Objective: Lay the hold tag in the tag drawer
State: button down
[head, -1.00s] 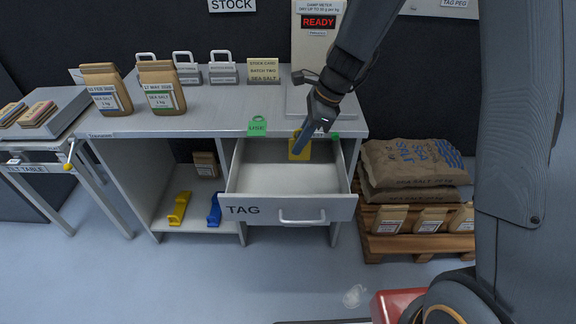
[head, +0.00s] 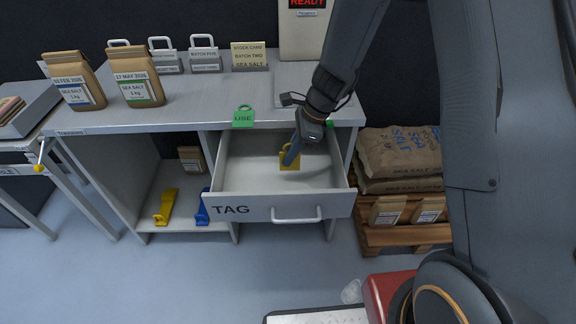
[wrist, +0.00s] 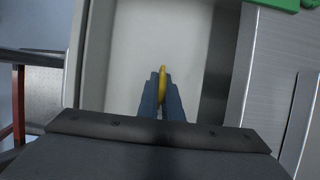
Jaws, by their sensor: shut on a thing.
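The hold tag (head: 284,161) is a flat yellow tag, and my gripper (head: 290,158) is shut on it. In the head view it hangs inside the open tag drawer (head: 225,205), towards the back. In the wrist view the yellow tag (wrist: 163,72) shows edge-on between my blue fingertips (wrist: 162,85), over the pale drawer floor (wrist: 135,45). I cannot tell whether its lower edge touches the floor. The drawer is otherwise empty where it shows.
Paper salt bags (head: 137,80) stand on the counter (head: 190,110). Yellow (head: 166,206) and blue (head: 202,212) objects lie on the lower shelf. Sacks (head: 400,150) lie on a pallet at right.

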aim_at(295, 166)
jog(key=shift+f, duration=2.1)
jog(key=shift+f, duration=0.15)
jog(key=c, duration=1.9)
grip_release()
jog(key=shift+c, duration=0.2)
